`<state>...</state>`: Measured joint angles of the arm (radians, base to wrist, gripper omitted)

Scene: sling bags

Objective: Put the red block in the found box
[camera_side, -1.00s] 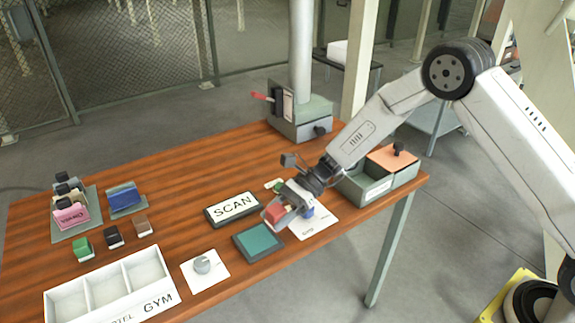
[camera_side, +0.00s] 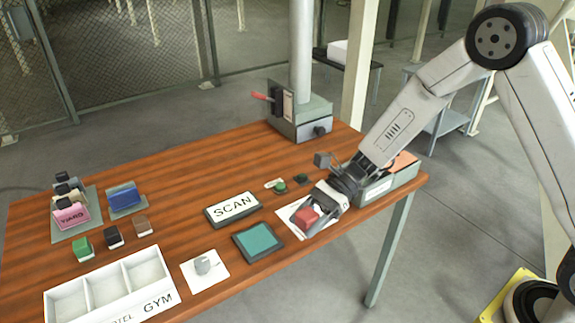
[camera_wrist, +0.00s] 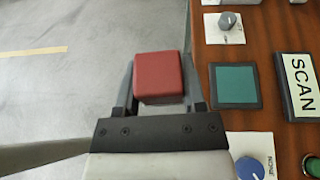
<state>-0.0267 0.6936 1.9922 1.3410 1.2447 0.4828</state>
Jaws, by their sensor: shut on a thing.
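The red block (camera_side: 306,217) is held between the two fingers of my gripper (camera_side: 313,211), over the white card at the table's right front. In the wrist view the red block (camera_wrist: 160,78) sits between the fingertips of my gripper (camera_wrist: 160,90), with grey floor behind it. A grey box (camera_side: 392,185) with a pale label and an orange top stands at the table's right end, behind my gripper. It is partly hidden by my arm. I cannot read its label, so I cannot tell if it is the found box.
The SCAN sign (camera_side: 232,209) and teal pad (camera_side: 258,242) lie left of my gripper. A white GYM tray (camera_side: 160,278) is at front left. Green, black and brown blocks (camera_side: 113,236) stand behind it. A grey machine (camera_side: 300,118) stands at the back.

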